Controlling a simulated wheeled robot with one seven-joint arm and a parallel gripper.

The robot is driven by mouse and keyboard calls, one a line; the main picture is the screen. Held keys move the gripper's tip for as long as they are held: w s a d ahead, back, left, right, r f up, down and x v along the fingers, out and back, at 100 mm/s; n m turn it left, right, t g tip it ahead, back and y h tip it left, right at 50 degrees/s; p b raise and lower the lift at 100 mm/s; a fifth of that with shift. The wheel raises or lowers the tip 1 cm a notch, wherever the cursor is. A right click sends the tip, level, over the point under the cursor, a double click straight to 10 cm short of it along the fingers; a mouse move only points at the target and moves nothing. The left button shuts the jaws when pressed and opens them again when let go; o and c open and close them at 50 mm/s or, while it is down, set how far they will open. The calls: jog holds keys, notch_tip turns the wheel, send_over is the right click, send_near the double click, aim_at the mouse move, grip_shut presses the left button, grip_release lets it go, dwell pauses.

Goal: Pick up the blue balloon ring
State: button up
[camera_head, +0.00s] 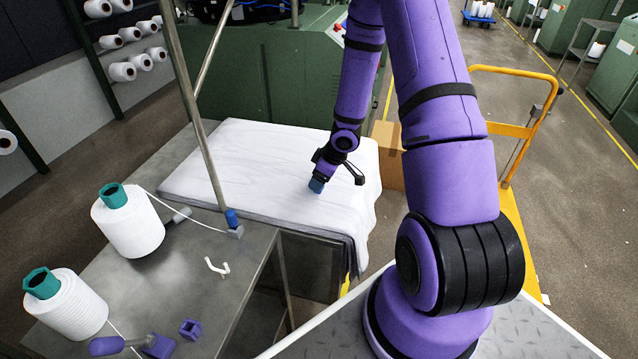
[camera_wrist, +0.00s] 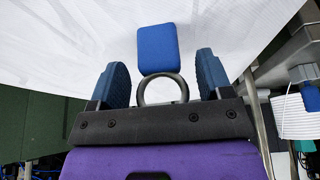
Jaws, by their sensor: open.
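The blue balloon ring (camera_wrist: 158,48) has a flat blue tab and a grey metal loop. In the wrist view its tab lies over the white cloth, and the loop sits between my two dark blue fingers. My gripper (camera_wrist: 162,77) is open, with a narrow gap on each side of the loop. In the head view my gripper (camera_head: 318,180) is low over the cloth-covered table. A blue patch shows at its tip there, and I cannot tell whether it is finger or ring.
The white cloth (camera_head: 245,165) is mostly clear. White yarn cones (camera_head: 130,225), a white hook (camera_head: 217,267) and a purple block (camera_head: 190,328) are on the grey table. A cardboard box (camera_head: 388,150) stands behind my arm.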

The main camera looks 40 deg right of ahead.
jog(key=shift+w+f, duration=0.1)
jog(key=shift+f, duration=0.15)
jog(key=c, duration=0.8)
jog(key=shift+a, duration=0.1)
